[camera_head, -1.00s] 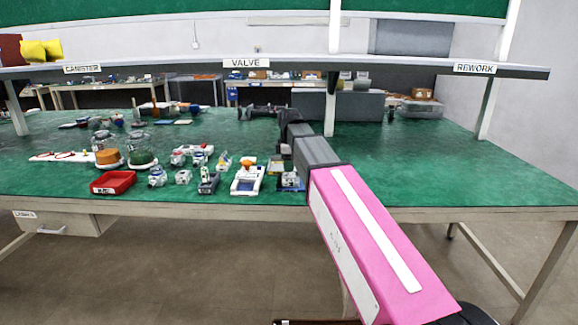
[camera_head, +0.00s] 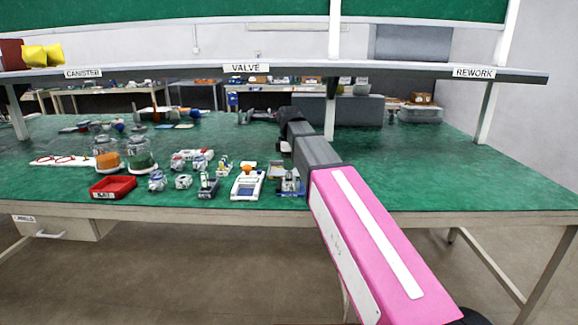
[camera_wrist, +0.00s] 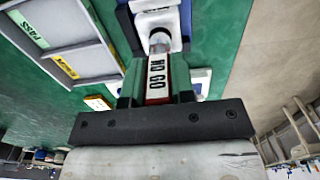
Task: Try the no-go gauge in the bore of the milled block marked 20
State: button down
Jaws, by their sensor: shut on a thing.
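My gripper (camera_wrist: 157,88) is shut on the no-go gauge (camera_wrist: 157,74), whose white, red-edged handle reads NO GO, in the wrist view. The gauge's short metal end (camera_wrist: 160,42) points away from my gripper at a pale block (camera_wrist: 160,18) on a blue base. The metal end meets or overlaps the block's near side; I cannot tell whether it is in the bore. No 20 mark is readable. In the head view a small fixture with a blue base (camera_head: 291,187) stands near the bench's front edge, and my arm hides the gripper there.
A grey tray (camera_wrist: 80,48) with PASS and yellow labels lies left of the block in the wrist view. In the head view, a white stand (camera_head: 247,185), several small valve parts and a red tray (camera_head: 113,187) lie to the left. The bench right of my arm is clear.

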jog(key=shift+r, duration=2.5)
